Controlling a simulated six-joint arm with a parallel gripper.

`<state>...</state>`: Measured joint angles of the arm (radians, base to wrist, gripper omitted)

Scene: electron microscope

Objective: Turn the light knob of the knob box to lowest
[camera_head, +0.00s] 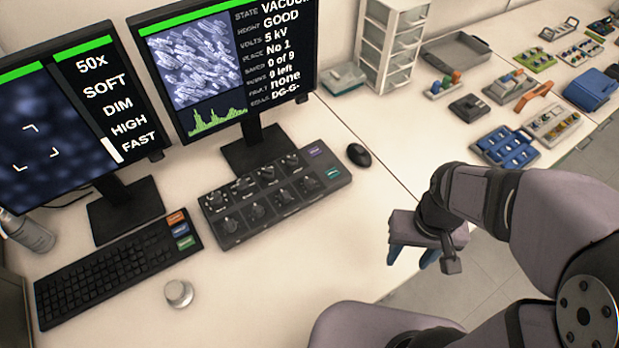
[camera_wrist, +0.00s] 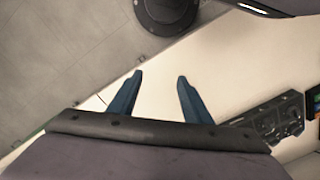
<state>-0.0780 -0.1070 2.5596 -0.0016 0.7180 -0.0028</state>
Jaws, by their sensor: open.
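The knob box (camera_head: 270,213) is a dark, long box with two rows of round knobs and a few coloured buttons at its right end. It lies on the desk in front of the right monitor. I cannot tell by its label which knob is the light knob. In the wrist view the box (camera_wrist: 275,122) shows partly at the right edge. My gripper (camera_head: 413,257) is right of the box and in front of it, apart from it, near the desk's front edge. Its blue fingers (camera_wrist: 158,85) are spread with nothing between them.
A keyboard (camera_head: 115,268) and a loose silver knob (camera_head: 179,293) are at the left. A mouse (camera_head: 359,155) lies just right of the box. Two monitors (camera_head: 225,60) stand behind; the left one (camera_head: 75,110) reads 50x, SOFT, DIM, HIGH, FAST. Trays and drawers fill the back right.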

